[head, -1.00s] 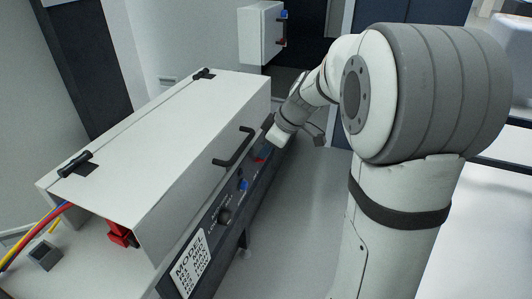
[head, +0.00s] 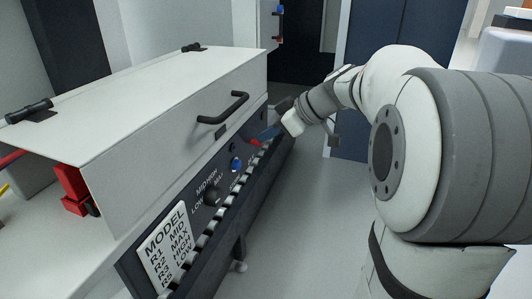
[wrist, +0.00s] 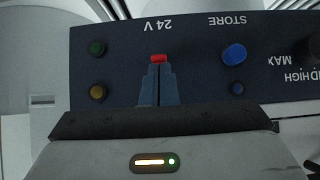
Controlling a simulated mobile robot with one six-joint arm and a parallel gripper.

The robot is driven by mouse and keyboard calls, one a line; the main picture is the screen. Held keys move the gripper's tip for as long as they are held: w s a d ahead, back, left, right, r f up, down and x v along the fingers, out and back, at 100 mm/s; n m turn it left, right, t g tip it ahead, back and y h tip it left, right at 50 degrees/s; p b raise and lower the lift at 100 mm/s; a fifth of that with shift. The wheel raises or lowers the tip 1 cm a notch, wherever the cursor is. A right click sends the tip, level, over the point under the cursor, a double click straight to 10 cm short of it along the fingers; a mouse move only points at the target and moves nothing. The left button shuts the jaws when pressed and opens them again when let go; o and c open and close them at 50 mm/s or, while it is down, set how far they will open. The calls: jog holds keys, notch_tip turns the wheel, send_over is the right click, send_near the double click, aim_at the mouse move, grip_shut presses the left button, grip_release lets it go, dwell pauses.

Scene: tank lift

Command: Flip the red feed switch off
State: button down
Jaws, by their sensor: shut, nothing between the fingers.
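A small red switch (wrist: 158,58) sits on the dark control panel (wrist: 200,75), beside an upside-down "24 V" label in the wrist view. It also shows as a red spot in the head view (head: 254,142). No "feed" label is readable. My gripper (wrist: 158,68) is shut, with its blue-grey fingertips together right at the red switch. I cannot tell whether they touch it. In the head view my gripper (head: 264,135) reaches the panel from the right. The switch's position, on or off, is not clear.
On the panel, a blue knob (wrist: 234,54) marked "STORE" is right of the switch; a green button (wrist: 96,47) and a yellow one (wrist: 98,92) are left. A black knob (head: 212,195) and handle (head: 223,108) jut from the machine. Floor (head: 300,235) right of it is clear.

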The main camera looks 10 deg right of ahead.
jog(key=shift+f+y+b, duration=0.1)
jog(key=shift+y+b, duration=0.2)
jog(key=shift+y, duration=0.1)
jog(key=shift+r, duration=0.75)
